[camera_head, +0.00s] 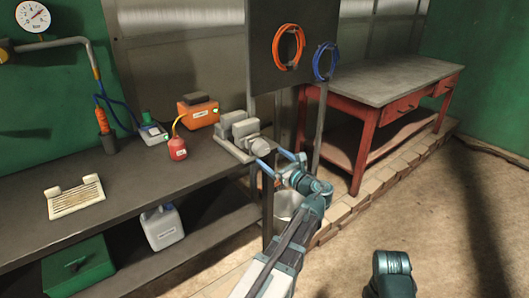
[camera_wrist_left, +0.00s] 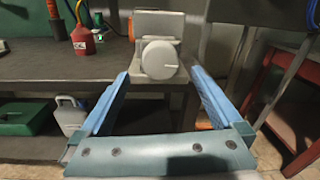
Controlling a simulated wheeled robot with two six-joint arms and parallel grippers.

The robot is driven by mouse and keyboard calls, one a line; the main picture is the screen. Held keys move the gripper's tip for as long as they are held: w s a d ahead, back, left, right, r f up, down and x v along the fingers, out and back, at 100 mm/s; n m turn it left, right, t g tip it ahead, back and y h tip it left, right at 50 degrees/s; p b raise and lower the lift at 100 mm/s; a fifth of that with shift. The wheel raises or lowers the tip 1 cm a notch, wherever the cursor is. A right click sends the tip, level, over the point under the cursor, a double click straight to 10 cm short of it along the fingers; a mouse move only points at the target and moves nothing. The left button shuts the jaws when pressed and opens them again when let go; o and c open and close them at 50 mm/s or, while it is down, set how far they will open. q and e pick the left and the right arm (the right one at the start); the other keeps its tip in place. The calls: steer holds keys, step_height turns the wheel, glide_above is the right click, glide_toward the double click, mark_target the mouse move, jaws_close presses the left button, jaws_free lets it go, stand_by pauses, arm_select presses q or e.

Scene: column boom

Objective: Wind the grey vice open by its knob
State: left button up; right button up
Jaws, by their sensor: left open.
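The grey vice (camera_head: 240,128) stands at the right end of the dark workbench. Its round knob (camera_head: 260,147) faces my left arm. In the left wrist view the vice (camera_wrist_left: 160,24) is at top centre, and the knob (camera_wrist_left: 160,59) shows a pale line pointing right. My left gripper (camera_head: 271,156) is open, with blue fingers pointing at the knob. In the left wrist view the left gripper (camera_wrist_left: 160,73) has one finger to either side of the knob, with gaps; I see no contact. A teal part of my right arm shows at lower right, but no right fingers show.
Left of the vice on the bench are a red bottle (camera_head: 177,149), an orange box (camera_head: 198,112) and a cream tray (camera_head: 76,198). A dark panel (camera_head: 285,45) with orange and blue coils rises behind the vice. A red-framed table (camera_head: 390,85) stands at the right.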

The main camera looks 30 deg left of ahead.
mark_target(264, 151)
arm_select(q)
steer(key=shift+x, duration=2.5)
steer(key=shift+c, duration=0.2)
steer(key=c, duration=1.3)
steer(key=n, duration=0.4)
steer(key=shift+n+b, duration=0.3)
steer(key=shift+n, duration=0.1)
steer(key=shift+c, duration=0.2)
steer(key=o, duration=1.4)
steer(key=shift+d, duration=0.1)
steer(key=v, duration=1.3)
steer(key=shift+s+d+f, duration=0.15)
steer(key=shift+d+f, duration=0.05)
steer(key=shift+d, duration=0.15)
